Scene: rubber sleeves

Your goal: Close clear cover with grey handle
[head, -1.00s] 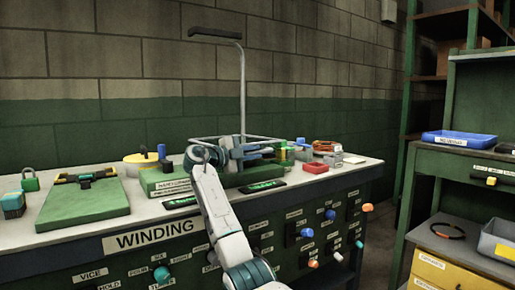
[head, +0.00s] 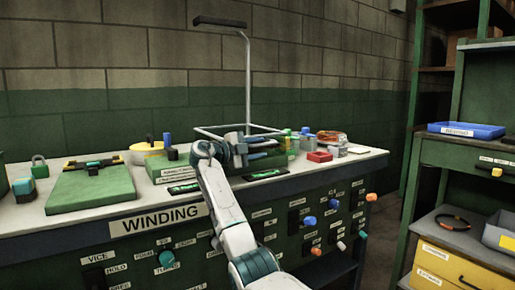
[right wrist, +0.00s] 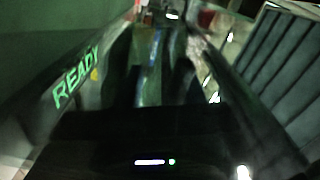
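The clear cover (head: 214,127) shows as a thin pale rectangular frame, raised above the green winding unit in the middle of the bench. Its panes and grey handle cannot be made out clearly. My right gripper (head: 268,149) reaches in from the front, at the near side of the frame and just below it, pointing right. I cannot tell whether it touches the cover. In the dark, blurred right wrist view, two dark fingers (right wrist: 155,75) stand apart with nothing clearly held between them. My left gripper is out of view.
A green "READY" sign shows in the right wrist view (right wrist: 77,77). A green board with a clamp (head: 90,190) and a padlock (head: 40,167) lie left. A red box (head: 319,156) stands right. Coloured knobs (head: 309,221) stick out of the bench front. A lamp post (head: 248,80) rises behind.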

